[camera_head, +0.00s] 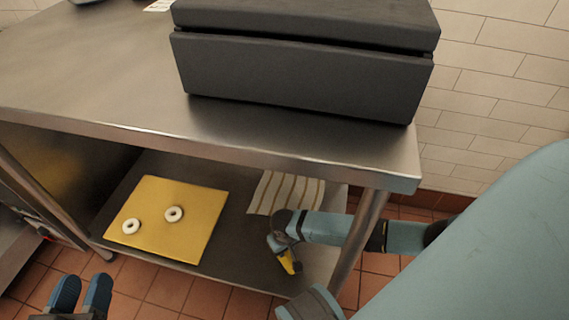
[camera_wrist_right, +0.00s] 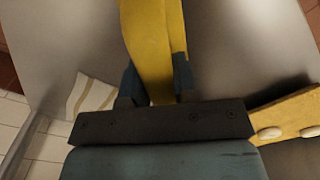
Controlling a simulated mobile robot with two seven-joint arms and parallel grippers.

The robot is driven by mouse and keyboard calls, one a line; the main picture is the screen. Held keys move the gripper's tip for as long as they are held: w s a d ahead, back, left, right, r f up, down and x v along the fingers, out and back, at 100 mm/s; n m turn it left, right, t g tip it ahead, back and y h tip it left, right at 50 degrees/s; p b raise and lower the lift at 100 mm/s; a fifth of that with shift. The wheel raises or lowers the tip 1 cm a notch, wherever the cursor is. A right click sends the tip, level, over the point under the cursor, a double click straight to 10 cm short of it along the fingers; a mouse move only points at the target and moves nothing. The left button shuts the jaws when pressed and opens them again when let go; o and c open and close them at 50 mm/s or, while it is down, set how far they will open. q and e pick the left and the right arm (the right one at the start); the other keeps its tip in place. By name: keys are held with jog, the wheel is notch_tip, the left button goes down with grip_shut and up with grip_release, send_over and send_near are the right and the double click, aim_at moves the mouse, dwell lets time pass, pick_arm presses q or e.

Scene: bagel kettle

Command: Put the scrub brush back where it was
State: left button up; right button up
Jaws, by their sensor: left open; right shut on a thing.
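The scrub brush shows as a yellow piece (camera_head: 291,266) in the head view, over the lower shelf of the steel table. In the right wrist view its long yellow body (camera_wrist_right: 155,40) runs from between the fingers to the top edge. My right gripper (camera_head: 284,252) is shut on it; the fingers (camera_wrist_right: 155,85) stand on both sides of it. The bristles cannot be made out, and I cannot tell whether the brush touches the shelf. My left gripper (camera_head: 82,288) is open and empty at the lower left, in front of the shelf.
The lower shelf (camera_head: 245,245) holds a yellow board (camera_head: 190,215) with two white rings (camera_head: 174,214) and a striped cloth (camera_head: 285,193) near the arm. The tabletop (camera_head: 90,70) bears a dark box (camera_head: 300,75). A table leg (camera_head: 358,240) stands beside my right arm.

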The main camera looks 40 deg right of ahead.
jog(key=shift+f, duration=0.35)
jog(key=shift+r, duration=0.15)
jog(key=o, duration=1)
jog(key=shift+c, duration=0.2)
